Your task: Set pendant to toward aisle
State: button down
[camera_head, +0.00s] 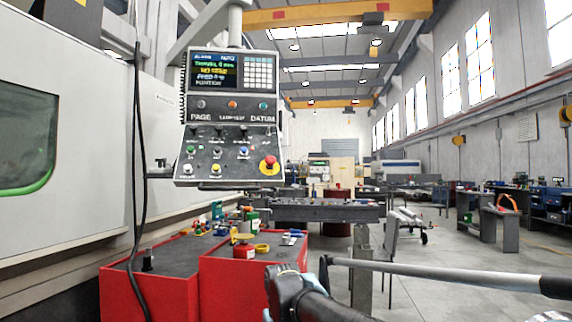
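The pendant (230,118) is a dark grey control panel with a lit screen, a keypad, several buttons and a red emergency stop (269,165) on yellow. It hangs from a pale post (235,24) in front of the white machine at left, its face turned largely toward me. The dark end of my arm is low in the middle of the view, below and right of the pendant and apart from it. I cannot make out the fingers of my gripper (282,284) or whether they hold anything.
A red tool cabinet (222,290) with several small items on its dark top stands below the pendant. A black cable (138,190) hangs at left beside the white machine (70,120). Workbenches (500,225) line the right wall. The floor aisle (450,258) at right is mostly open.

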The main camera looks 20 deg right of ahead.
aim_at(217, 77)
jog(key=k, duration=1.05)
jog(key=z, duration=0.5)
jog(key=i, duration=1.75)
jog(key=u, duration=0.3)
